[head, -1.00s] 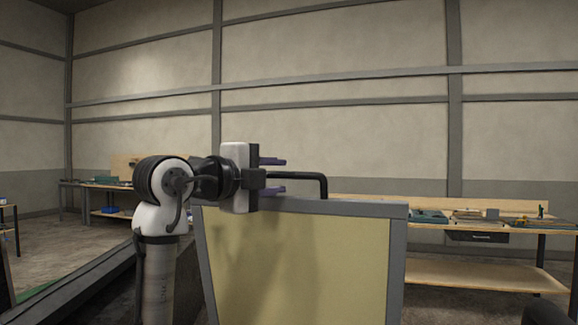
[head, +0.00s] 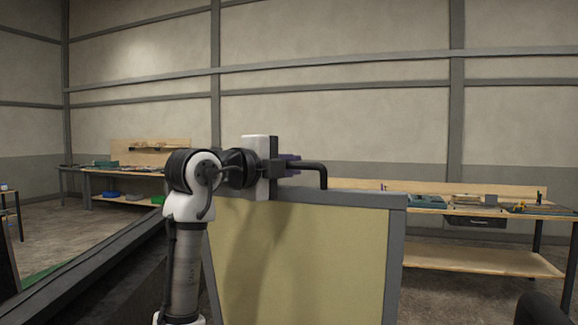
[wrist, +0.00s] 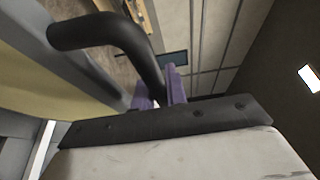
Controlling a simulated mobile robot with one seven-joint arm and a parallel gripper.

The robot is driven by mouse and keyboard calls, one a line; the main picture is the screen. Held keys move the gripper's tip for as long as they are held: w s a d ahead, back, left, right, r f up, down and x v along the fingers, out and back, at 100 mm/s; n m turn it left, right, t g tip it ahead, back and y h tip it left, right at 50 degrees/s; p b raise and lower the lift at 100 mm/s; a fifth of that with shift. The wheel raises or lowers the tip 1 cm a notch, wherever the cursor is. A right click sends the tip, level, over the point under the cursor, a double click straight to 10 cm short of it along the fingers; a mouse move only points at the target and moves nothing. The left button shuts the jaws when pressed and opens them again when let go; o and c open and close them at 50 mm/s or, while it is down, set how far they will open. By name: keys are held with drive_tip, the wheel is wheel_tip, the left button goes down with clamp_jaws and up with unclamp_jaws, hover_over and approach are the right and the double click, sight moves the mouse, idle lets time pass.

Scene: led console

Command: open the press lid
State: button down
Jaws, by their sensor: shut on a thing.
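The press lid (head: 300,255) is a yellowish panel in a grey frame, standing steeply raised in the head view. A black bent handle (head: 322,176) rises from its top edge and also shows in the wrist view (wrist: 100,30). My gripper (head: 291,165), with purple fingers, is at the left part of this handle. The fingers are shut on the handle; in the wrist view (wrist: 161,92) they meet its near end. The exact contact is partly hidden by the gripper body.
A dark sloping frame edge (head: 95,258) runs along the left, beside my arm. A workbench (head: 480,262) with tools stands behind on the right, another bench (head: 130,197) at the back left. The space above the lid is clear up to the wall.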

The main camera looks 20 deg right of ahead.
drive_tip(key=s+a+f+m+t+h+b, duration=0.1)
drive_tip(key=s+a+f+b, duration=0.3)
drive_tip(key=s+a+b, duration=0.4)
drive_tip(key=s+h+b, duration=0.1)
drive_tip(key=s+b, duration=0.1)
drive_tip(key=s, duration=0.2)
drive_tip(key=shift+h+b, duration=0.3)
drive_tip(key=shift+b, duration=0.1)
drive_tip(key=shift+a+f, duration=0.1)
drive_tip(key=c, duration=1.4)
unclamp_jaws()
drive_tip(key=shift+c, duration=0.2)
drive_tip(key=b+v, duration=0.4)
drive_tip(key=v, duration=0.9)
drive_tip(key=shift+s+a+f, duration=0.25)
drive_tip(key=shift+f, duration=0.05)
